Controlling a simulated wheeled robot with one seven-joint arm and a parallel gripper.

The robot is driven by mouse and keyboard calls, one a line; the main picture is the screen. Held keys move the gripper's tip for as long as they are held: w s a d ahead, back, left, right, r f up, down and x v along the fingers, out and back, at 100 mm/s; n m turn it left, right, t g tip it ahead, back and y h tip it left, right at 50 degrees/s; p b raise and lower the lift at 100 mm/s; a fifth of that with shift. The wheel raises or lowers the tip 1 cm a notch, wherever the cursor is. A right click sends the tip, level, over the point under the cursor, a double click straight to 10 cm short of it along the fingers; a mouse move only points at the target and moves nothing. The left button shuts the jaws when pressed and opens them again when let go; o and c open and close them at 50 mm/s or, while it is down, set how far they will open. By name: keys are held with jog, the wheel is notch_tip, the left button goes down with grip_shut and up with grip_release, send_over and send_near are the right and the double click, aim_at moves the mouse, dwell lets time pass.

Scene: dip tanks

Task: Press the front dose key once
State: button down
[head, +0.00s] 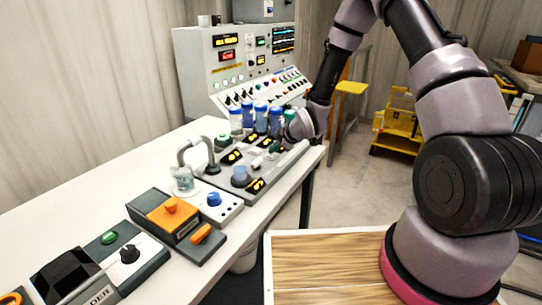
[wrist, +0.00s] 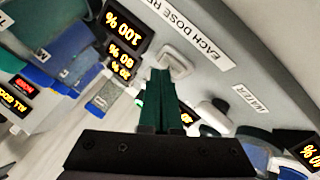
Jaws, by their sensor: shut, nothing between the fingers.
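My gripper (wrist: 162,78) is shut and empty, its dark green fingers side by side. In the wrist view its tips are at a pale dose key (wrist: 176,62) beside the "EACH DOSE" label (wrist: 188,35); I cannot tell whether they touch it. In the head view my gripper (head: 274,147) is low over the far part of the grey dosing unit (head: 285,160), by the blue-topped tubes (head: 261,118). The fingers and wrist hide part of the keys there. Which key is the front one is not clear from the labels in view.
Lit displays (wrist: 123,28) stand beside the key. A "WATER" label (wrist: 249,97) and a grey lever (wrist: 212,115) lie to the right. A control console (head: 235,65) stands behind. A glass beaker (head: 184,180) and an orange-topped box (head: 168,214) stand nearer on the white bench (head: 90,190).

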aim_at(274, 156)
jog(key=shift+r, duration=0.45)
jog(key=shift+r, duration=0.1)
jog(key=shift+r, duration=2.4)
